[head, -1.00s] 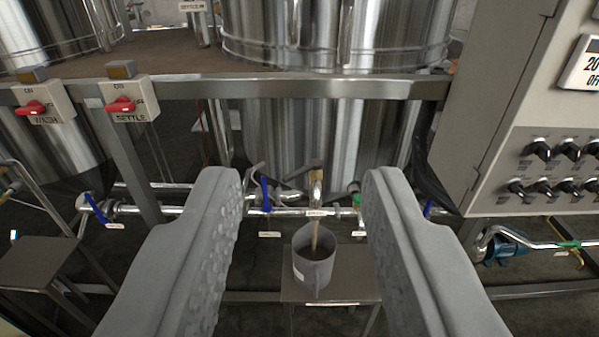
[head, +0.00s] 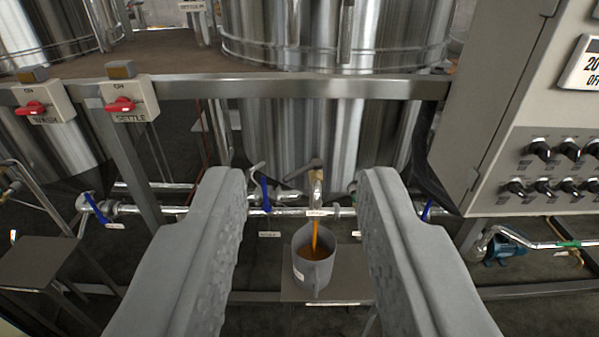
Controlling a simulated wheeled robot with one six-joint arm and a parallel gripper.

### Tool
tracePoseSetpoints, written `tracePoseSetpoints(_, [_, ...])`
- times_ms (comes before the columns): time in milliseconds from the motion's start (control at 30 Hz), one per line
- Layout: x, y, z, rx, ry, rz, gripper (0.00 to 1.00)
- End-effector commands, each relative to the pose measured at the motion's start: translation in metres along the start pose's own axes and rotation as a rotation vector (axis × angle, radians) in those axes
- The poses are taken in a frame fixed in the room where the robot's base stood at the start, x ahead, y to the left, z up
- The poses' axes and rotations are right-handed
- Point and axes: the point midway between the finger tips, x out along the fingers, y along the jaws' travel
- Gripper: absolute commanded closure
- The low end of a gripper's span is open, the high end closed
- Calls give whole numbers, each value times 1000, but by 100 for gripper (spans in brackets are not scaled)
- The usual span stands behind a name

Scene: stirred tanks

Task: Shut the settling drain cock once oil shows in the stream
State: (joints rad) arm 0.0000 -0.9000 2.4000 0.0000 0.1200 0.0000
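The drain cock (head: 316,190) sits on the horizontal pipe in front of the steel tank, in the middle of the head view. An amber-orange stream (head: 315,238) runs from its spout into a grey jug (head: 314,270) below. Amber liquid shows inside the jug. A small lever end shows at the top of the cock; its exact position is hard to tell. My gripper (head: 307,185) is open and empty, one finger on each side of the cock and jug in the picture, nearer the camera and apparently not touching either.
The jug stands on a small grey stand (head: 345,285). Blue-handled valves (head: 265,193) line the pipe (head: 285,212). A steel rail (head: 290,88) crosses above, with red-knobbed switch boxes (head: 124,103) at left. A control cabinet (head: 540,130) fills the right.

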Motion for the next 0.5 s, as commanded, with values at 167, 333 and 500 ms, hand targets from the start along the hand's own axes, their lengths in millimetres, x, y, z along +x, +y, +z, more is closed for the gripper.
tracePoseSetpoints(167, [12, 0, 2, 22, -32, 2, 100])
tracePoseSetpoints(333, [48, 2, 12, 102, -132, 12, 100])
tracePoseSetpoints(500, [91, 4, 27, 203, -256, 34, 100])
